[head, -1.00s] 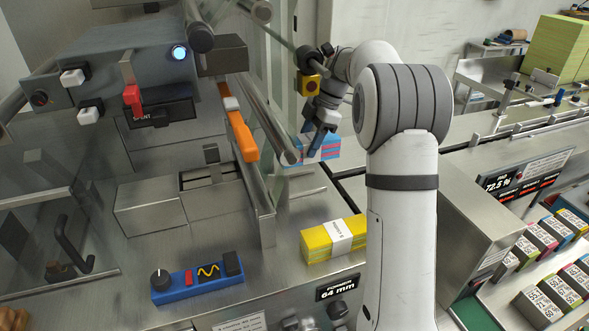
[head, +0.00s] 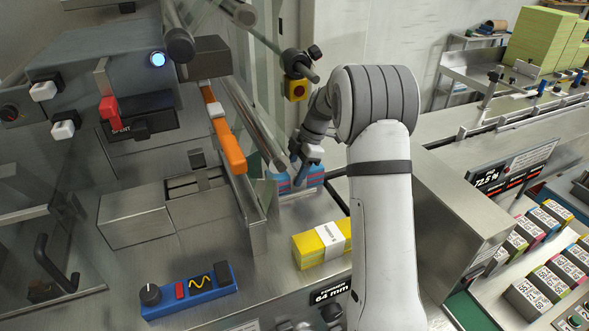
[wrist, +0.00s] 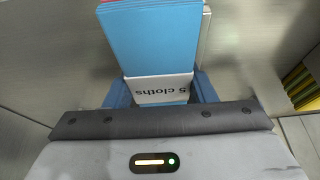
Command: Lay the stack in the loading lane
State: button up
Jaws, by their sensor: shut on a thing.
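My gripper (head: 301,172) is shut on a blue and pink cloth stack (head: 314,177), its blue fingers at either side. In the wrist view the stack shows a bright blue top (wrist: 150,42) and a white band (wrist: 160,88) reading "5 cloths". In the head view the stack is at or just above the steel deck, beside the slanted metal rail (head: 250,124). I cannot tell whether it touches the deck. My arm hides part of the area to its right. I cannot tell exactly where the loading lane's edges run.
A yellow stack with a white band (head: 322,244) lies on the deck nearer to me. An orange bar (head: 225,140) runs along the machine at left. A blue control box (head: 190,292) sits in front. Several banded packs (head: 545,285) stand at right. Bare deck lies between the two stacks.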

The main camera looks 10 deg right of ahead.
jog(key=o, duration=1.1)
jog(key=shift+c, duration=0.2)
jog(key=b+v, duration=0.1)
jog(key=v, duration=1.1)
